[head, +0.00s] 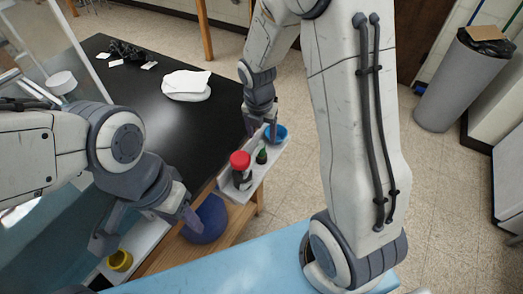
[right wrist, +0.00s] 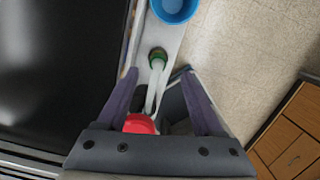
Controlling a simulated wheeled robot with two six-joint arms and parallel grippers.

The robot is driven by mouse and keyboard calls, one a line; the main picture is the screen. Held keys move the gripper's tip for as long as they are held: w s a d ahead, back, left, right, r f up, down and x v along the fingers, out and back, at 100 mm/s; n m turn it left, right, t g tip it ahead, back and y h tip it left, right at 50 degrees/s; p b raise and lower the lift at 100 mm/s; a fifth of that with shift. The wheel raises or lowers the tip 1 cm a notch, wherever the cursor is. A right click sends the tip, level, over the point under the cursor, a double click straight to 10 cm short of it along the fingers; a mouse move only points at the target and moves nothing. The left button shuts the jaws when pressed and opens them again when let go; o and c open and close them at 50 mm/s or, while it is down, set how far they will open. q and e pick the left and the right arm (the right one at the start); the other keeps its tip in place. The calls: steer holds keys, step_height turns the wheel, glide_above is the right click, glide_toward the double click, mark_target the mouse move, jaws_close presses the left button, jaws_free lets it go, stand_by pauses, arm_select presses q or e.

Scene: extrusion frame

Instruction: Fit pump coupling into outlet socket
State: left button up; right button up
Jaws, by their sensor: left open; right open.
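I cannot tell for sure which item is the pump coupling or the outlet socket. A small green-ringed piece (head: 261,156) stands on a narrow white shelf (head: 262,180) and shows in the right wrist view (right wrist: 157,55). A dark bottle with a red cap (head: 240,160) is beside it; its cap shows in the right wrist view (right wrist: 140,123). My right gripper (head: 262,128) is open over the shelf, its fingers on either side of the line to the green-ringed piece. I see no contact. My left gripper (head: 148,228) is open and empty near the shelf's left part.
A blue bowl (head: 276,134) sits at the shelf's far end. A yellow cup (head: 120,260) is at its near left end. A dark blue round object (head: 206,220) lies by the shelf. A grey bin (head: 460,85) stands right.

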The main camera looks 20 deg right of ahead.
mark_target(261, 146)
steer(key=f, duration=0.6)
steer(key=shift+w+f, duration=0.35)
steer(key=shift+f, duration=0.05)
jaws_close()
